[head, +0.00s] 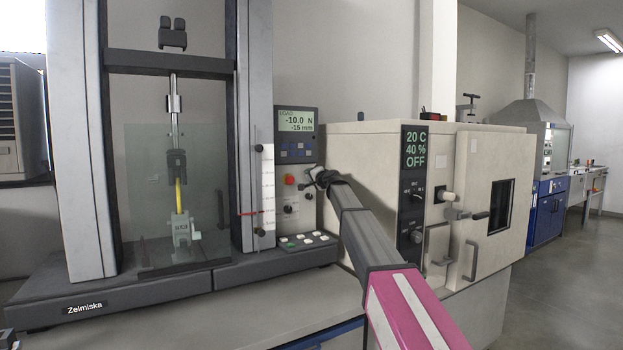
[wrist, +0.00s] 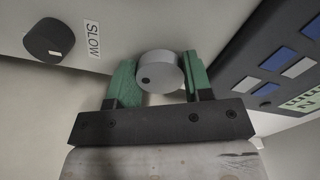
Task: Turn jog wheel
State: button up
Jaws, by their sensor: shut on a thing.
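The jog wheel (wrist: 158,72) is a light grey round knob with a dark dimple on its face, standing out from the machine's control panel. My gripper (wrist: 160,82) has its two green fingers on either side of the wheel, shut on it. In the head view my gripper (head: 316,178) is at the right edge of the control panel (head: 304,219), below the display and right of the red button. There my gripper and arm hide the wheel. The display (head: 297,121) reads -10.0 N and -15 mm.
A black knob (wrist: 48,40) marked SLOW is left of the wheel; blue and white keys (wrist: 281,63) are to the right. The red button (head: 290,180) is close to my gripper. A yellow sample (head: 181,195) stands behind a clear shield. A beige chamber (head: 372,146) is right of the tester.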

jog(key=shift+s+n, duration=0.1)
jog(key=shift+n, duration=1)
jog(key=o, duration=0.9)
jog(key=v, duration=1)
jog(key=shift+s+d, duration=0.25)
jog(key=shift+s, duration=0.05)
